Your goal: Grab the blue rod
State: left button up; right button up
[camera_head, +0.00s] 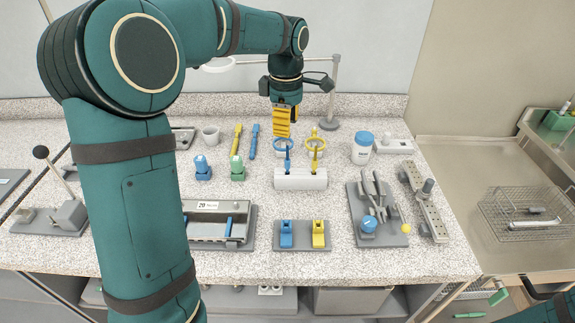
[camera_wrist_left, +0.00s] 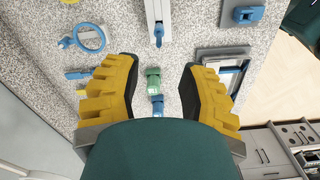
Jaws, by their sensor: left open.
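A blue rod (camera_head: 253,141) lies at the back of the speckled counter, just right of a yellow rod (camera_head: 236,139). In the left wrist view a blue piece (camera_wrist_left: 77,74) shows beside my left finger; it looks like the rod's end, the rest hidden by the finger. A second, short blue bar (camera_head: 229,226) lies in the grey tray. My left gripper (camera_head: 283,124) points down above the back of the counter, right of the blue rod. Its yellow fingers stand wide apart and empty in the left wrist view (camera_wrist_left: 160,85). My right gripper is out of view.
Blue and yellow ring-handled pieces stand in a white block (camera_head: 300,180) in front of the gripper. A blue bottle (camera_head: 203,168) and a green bottle (camera_head: 237,168) stand in front of the rods. A white jar (camera_head: 362,150) and a post (camera_head: 333,95) are to the right.

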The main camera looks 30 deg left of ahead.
pick_arm(q)
send_over(288, 160)
jog(key=f, duration=0.4)
jog(key=shift+a+f+b, duration=0.25)
jog(key=shift+f+b, duration=0.15)
notch_tip(288, 160, down, 5)
jog(key=shift+w+b, duration=0.15)
jog(key=shift+b, duration=0.7)
jog(key=shift+d, duration=0.1)
grip_shut()
